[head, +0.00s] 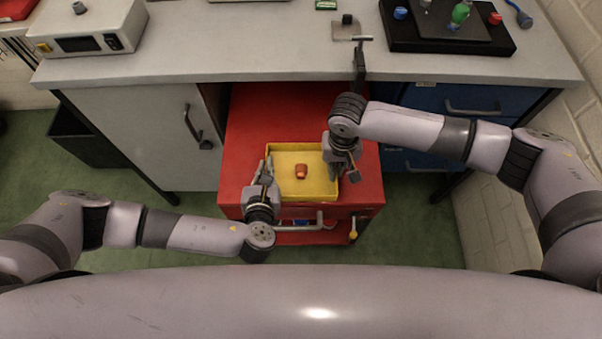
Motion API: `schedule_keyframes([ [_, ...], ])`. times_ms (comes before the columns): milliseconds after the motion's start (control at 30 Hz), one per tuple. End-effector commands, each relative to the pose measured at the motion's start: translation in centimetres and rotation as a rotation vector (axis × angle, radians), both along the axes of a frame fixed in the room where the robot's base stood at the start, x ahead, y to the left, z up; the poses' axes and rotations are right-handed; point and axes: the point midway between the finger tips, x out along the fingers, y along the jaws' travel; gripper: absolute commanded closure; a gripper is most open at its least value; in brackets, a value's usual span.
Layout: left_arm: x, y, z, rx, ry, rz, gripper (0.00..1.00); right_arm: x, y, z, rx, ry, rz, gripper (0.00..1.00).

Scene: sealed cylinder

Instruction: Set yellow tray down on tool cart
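The yellow tray (290,192) is at the front part of the red top of the tool cart (262,110). It looks level, but I cannot tell whether it rests on the cart or is just above it. A small orange-red part (301,171) lies inside the tray. My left gripper (266,168) is at the tray's left wall, and my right gripper (341,170) is at its right wall. The fingers are small and partly hidden, so I cannot tell whether either one grips the wall.
A grey workbench (240,50) spans behind the cart, with a white device (90,30) at left and a black board (450,40) at right. A grey cabinet (150,130) and blue drawers (480,98) flank the cart. The cart's rear top is clear.

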Motion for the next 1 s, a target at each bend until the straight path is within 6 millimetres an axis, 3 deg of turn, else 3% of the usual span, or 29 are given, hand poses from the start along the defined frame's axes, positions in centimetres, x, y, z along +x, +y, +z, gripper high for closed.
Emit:
schedule_keyframes([
  [267, 0.0, 0.0, 0.1, -0.001, 0.0, -0.002, 0.75, 0.0, 0.1, 0.0, 0.001, -0.001, 0.0, 0.75],
  [767, -0.1, -0.1, 0.1, -0.002, 0.0, -0.002, 0.75, 0.0, 0.1, 0.1, 0.002, -0.001, 0.001, 0.75],
  [1000, -3.1, -0.1, 1.3, -0.004, 0.004, -0.003, 0.75, 0.0, 0.1, 0.1, 0.002, -0.001, 0.001, 0.75],
])
